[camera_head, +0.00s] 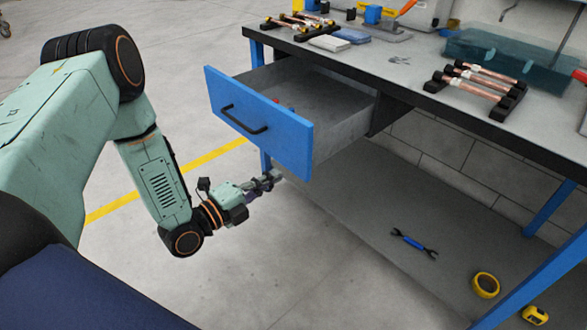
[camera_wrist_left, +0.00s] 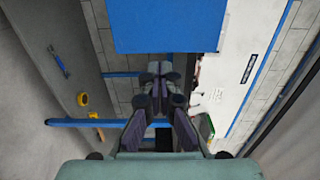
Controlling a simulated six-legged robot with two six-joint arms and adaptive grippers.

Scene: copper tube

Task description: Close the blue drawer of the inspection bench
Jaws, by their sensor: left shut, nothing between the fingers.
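The blue drawer (camera_head: 258,122) of the inspection bench (camera_head: 430,84) stands pulled out, with a black bar handle (camera_head: 243,119) on its front. Its grey inside shows, with a small red item in it. My left gripper (camera_head: 275,178) is shut and empty, just below the drawer front's lower edge, in the head view. In the left wrist view the shut fingers (camera_wrist_left: 160,70) point toward a blue panel (camera_wrist_left: 168,25), which looks like the drawer front. I cannot tell whether they touch it. My right gripper is not in view.
Copper tubes on black racks (camera_head: 480,83) and a teal transparent box (camera_head: 505,58) stand on the bench top. A blue wrench (camera_head: 413,243), a yellow tape roll (camera_head: 485,285) and a yellow tape measure (camera_head: 535,315) lie below the bench. The floor left of the drawer is clear.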

